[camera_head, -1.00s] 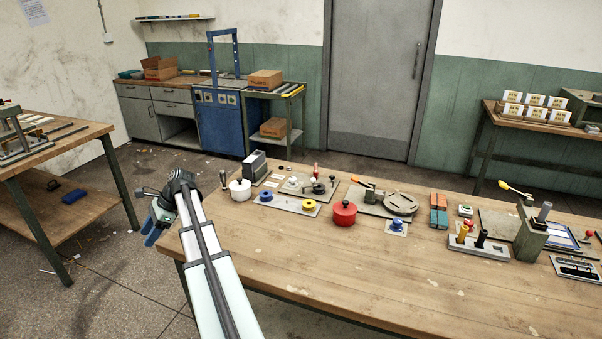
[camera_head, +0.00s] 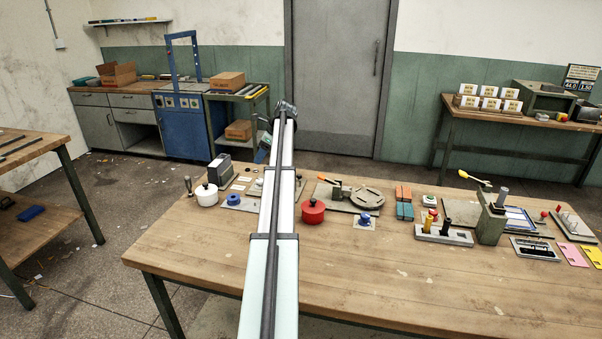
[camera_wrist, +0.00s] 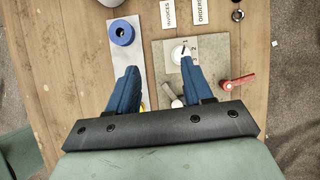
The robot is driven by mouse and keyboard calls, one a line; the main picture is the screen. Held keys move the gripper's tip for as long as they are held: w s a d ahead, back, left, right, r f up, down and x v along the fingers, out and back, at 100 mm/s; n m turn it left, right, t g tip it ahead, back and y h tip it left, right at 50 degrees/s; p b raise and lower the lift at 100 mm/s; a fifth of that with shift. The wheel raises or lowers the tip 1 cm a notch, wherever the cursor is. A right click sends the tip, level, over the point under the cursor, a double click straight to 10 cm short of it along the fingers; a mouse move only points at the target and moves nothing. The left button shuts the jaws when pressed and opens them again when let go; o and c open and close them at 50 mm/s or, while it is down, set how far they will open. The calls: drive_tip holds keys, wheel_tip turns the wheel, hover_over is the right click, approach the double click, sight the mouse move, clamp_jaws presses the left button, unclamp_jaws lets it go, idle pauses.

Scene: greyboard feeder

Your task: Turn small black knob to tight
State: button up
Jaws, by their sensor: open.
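My gripper (camera_head: 263,150) is over the far left part of the table, its arm across the view. In the wrist view its two blue fingers (camera_wrist: 158,70) are apart with nothing held between them. Below the fingers is a grey plate (camera_wrist: 218,68) with a white dial (camera_wrist: 180,54) that has a dark pointer and the marks 1 and 2. A red lever (camera_wrist: 238,82) is at the plate's right. I cannot make out a small black knob on the plate now; the arm and fingers hide part of it.
Two labelled cards and a black ring (camera_wrist: 238,15) lie beyond. A white pot (camera_head: 207,195) and a red pot (camera_head: 313,211) flank the arm. The table's front is clear.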

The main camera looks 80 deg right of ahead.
sight(300, 174)
drive_tip(key=s+d+m+g+h, duration=0.1)
drive_tip(key=s+d+m, duration=0.1)
drive_tip(key=s+d, duration=0.5)
drive_tip(key=s+d+m, duration=0.1)
drive_tip(key=s+d, duration=0.3)
drive_tip(key=s, duration=0.6)
drive_tip(key=x, duration=1.3)
drive_tip(key=shift+s+d+f, duration=0.1)
drive_tip(key=shift+s+f, duration=0.2)
clamp_jaws()
